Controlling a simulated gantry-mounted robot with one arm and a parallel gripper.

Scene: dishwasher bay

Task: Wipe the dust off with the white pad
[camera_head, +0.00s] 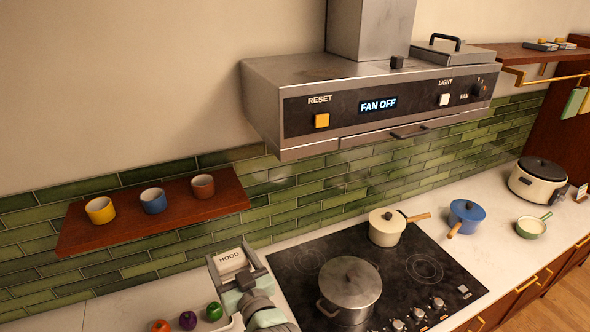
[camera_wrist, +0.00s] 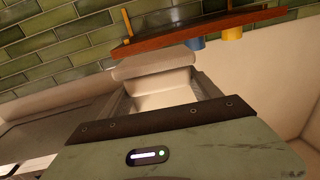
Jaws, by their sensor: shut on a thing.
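My gripper (camera_head: 238,276) is at the bottom centre of the head view, in front of the green tiles and left of the cooktop. It is shut on a white pad (camera_head: 230,259) with the word HOOD on it. In the wrist view the pad (camera_wrist: 155,64) shows pale between the jaws (camera_wrist: 165,98), apart from the tiles. The steel range hood (camera_head: 258,92) is above and to the right, its display reading FAN OFF. Faint darker smudges show on its top and front panel; I cannot tell for sure which are dust.
A wooden shelf (camera_head: 130,222) with yellow, blue and brown cups is left of my gripper. The cooktop (camera_head: 400,262) holds a steel pot (camera_head: 350,285) and a cream pan (camera_head: 386,228). Small colourful items (camera_head: 187,319) lie below left. The space between gripper and hood looks clear.

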